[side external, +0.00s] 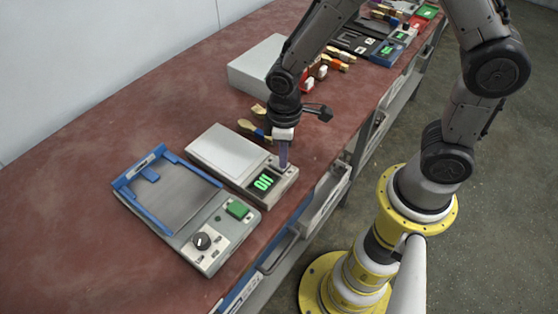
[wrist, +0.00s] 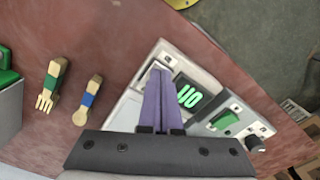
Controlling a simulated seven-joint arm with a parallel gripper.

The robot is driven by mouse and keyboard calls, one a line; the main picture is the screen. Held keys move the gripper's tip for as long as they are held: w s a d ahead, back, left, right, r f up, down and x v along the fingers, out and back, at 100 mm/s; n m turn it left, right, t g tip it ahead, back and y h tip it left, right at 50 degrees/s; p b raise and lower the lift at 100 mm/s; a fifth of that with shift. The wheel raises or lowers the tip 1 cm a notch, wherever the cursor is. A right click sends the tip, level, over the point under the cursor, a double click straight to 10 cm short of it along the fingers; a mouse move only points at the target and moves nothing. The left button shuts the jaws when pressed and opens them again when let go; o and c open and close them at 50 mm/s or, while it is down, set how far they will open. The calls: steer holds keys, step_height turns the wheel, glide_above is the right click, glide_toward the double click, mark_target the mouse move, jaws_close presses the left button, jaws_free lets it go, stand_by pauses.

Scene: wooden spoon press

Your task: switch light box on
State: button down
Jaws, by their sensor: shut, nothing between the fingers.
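A low grey box with a pale flat top (side external: 222,151), which I take to be the light box, sits on the red-brown bench. Its front panel has a dark display (side external: 263,182) with lit green characters that look like "ON". The display also shows in the wrist view (wrist: 188,94), just right of my fingers. My gripper (side external: 284,166) points down at the front panel, right beside the display. Its purple fingers (wrist: 158,74) are shut together with nothing between them. They hide the part of the panel beneath them, and I cannot tell whether the tips touch it.
A grey device with a blue frame (side external: 135,200), green button (side external: 237,209) and black knob (side external: 201,241) stands close on the left. A wooden fork (wrist: 49,88) and spoon (wrist: 88,100) lie behind. A white box (side external: 255,66) and more tools stand farther along the bench.

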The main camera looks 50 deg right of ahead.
steer(key=shift+r, duration=3.5)
steer(key=s+d+r+m+t, duration=0.2)
steer(key=d+r+t, duration=0.25)
steer(key=r, duration=0.65)
steer(key=s+d+r+m+t, duration=0.1)
steer(key=s+d+r+m, duration=0.2)
steer(key=s, duration=0.7)
steer(key=shift+s+d+r+m, duration=0.2)
steer(key=shift+s+d+m, duration=0.2)
steer(key=shift+d+m, duration=0.1)
